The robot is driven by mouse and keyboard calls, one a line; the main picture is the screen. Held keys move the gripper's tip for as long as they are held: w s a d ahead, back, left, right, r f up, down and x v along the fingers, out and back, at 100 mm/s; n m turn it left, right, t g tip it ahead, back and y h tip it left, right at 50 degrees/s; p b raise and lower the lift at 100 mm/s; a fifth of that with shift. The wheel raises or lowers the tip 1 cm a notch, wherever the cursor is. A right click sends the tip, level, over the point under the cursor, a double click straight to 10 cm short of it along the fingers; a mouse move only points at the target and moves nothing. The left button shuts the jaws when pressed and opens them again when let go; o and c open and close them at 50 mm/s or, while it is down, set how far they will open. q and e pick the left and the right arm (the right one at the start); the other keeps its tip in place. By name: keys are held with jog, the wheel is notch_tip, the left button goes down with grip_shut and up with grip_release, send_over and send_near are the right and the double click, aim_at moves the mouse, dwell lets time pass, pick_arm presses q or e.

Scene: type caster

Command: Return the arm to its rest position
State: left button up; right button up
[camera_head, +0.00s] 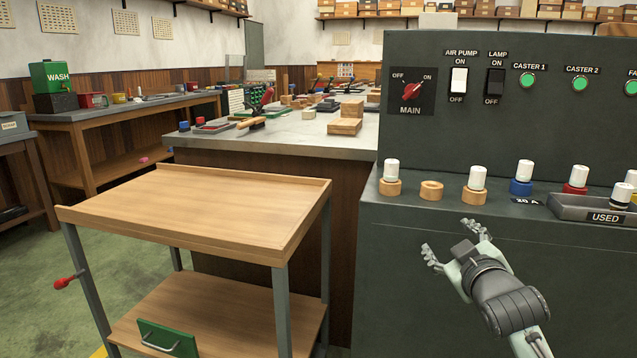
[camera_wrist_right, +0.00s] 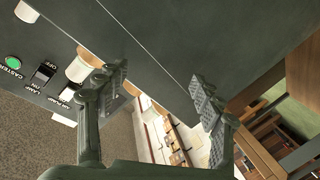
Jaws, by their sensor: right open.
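My right gripper (camera_head: 453,243) is in front of the dark grey control cabinet (camera_head: 450,290), below its ledge of fuses. It is open and empty; its two fingers also show spread apart in the right wrist view (camera_wrist_right: 158,95). Nothing is between the fingertips. The arm comes in from the lower right. On the ledge, white-topped fuses stand in sockets: two with orange bases (camera_head: 391,170), one blue (camera_head: 522,184) and one red. One orange socket (camera_head: 431,190) is empty. My left gripper is not in view.
A wooden cart (camera_head: 200,205) with a bare top stands left of the cabinet. A cluttered workbench (camera_head: 290,143) lies behind it. A tray marked USED (camera_head: 577,210) holds a dark fuse at the ledge's right. Green floor at far left is open.

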jog(key=s+d+f+m+g, duration=0.1)
jog(key=s+f+g, duration=0.2)
jog(key=s+f, duration=0.6)
jog(key=s+f+m+g, duration=0.25)
jog(key=s+f, duration=0.35)
jog(key=f, duration=0.7)
jog(key=s+d+f+g, duration=0.1)
jog(key=s+f+g, duration=0.3)
jog(key=s+f, duration=0.5)
jog(key=s+f+m+g, duration=0.1)
jog(key=s+f+g, duration=0.2)
jog(key=s+f, duration=0.6)
jog(key=shift+s+f, duration=0.15)
jog(key=shift+s, duration=0.6)
jog(key=shift+a+m+g, duration=0.1)
jog(key=shift+m+g, duration=0.15)
